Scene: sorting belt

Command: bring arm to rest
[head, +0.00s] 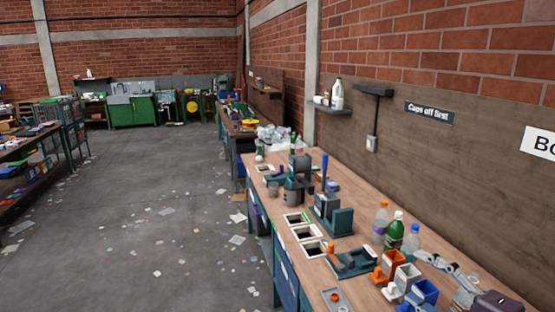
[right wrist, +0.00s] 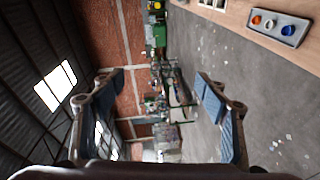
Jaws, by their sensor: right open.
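My right gripper (head: 448,268) is at the lower right of the head view, above the near right end of the workbench (head: 300,262). In the right wrist view the right gripper (right wrist: 160,95) has its two fingers wide apart, with nothing between them. That view looks out sideways over the floor toward the far brick wall. My left gripper is not in view.
Bottles (head: 394,232) and orange, white and blue bins (head: 392,266) stand close beside the right gripper. A tray of caps (right wrist: 279,27) lies at the bench edge. Square openings (head: 298,218) line the bench. The floor (head: 150,220) left is open, littered with scraps.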

